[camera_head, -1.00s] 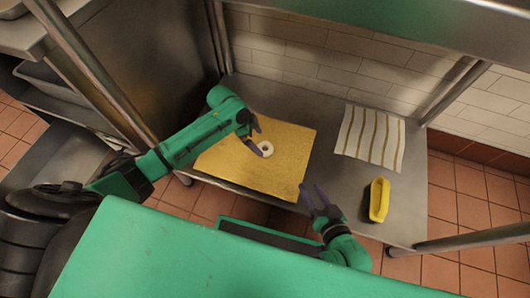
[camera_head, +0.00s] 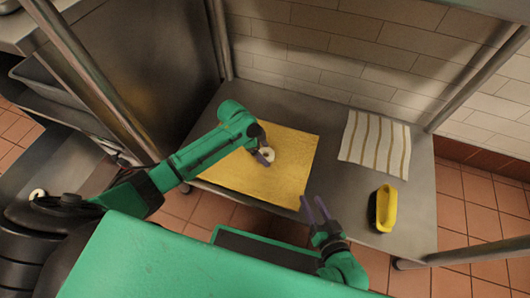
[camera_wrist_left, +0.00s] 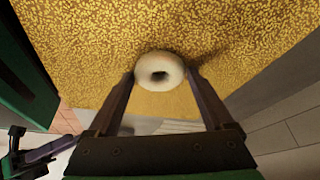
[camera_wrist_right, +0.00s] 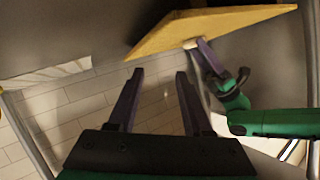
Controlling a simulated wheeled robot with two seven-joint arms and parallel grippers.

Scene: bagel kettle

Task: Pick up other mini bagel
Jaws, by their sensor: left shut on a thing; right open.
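A pale mini bagel (camera_head: 268,155) with a hole in its middle is at the right part of the yellow speckled board (camera_head: 225,176). My left gripper (camera_head: 265,154) is shut on it. In the left wrist view the bagel (camera_wrist_left: 159,71) sits between the two fingertips, close over the board; I cannot tell whether it still touches it.
A small pale ring (camera_head: 38,194), perhaps another bagel, shows at the far left. A striped cloth (camera_head: 375,143) and a yellow and black brush-like object (camera_head: 384,208) lie on the right of the metal table (camera_head: 335,185). Metal posts (camera_head: 219,40) stand at the table's corners.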

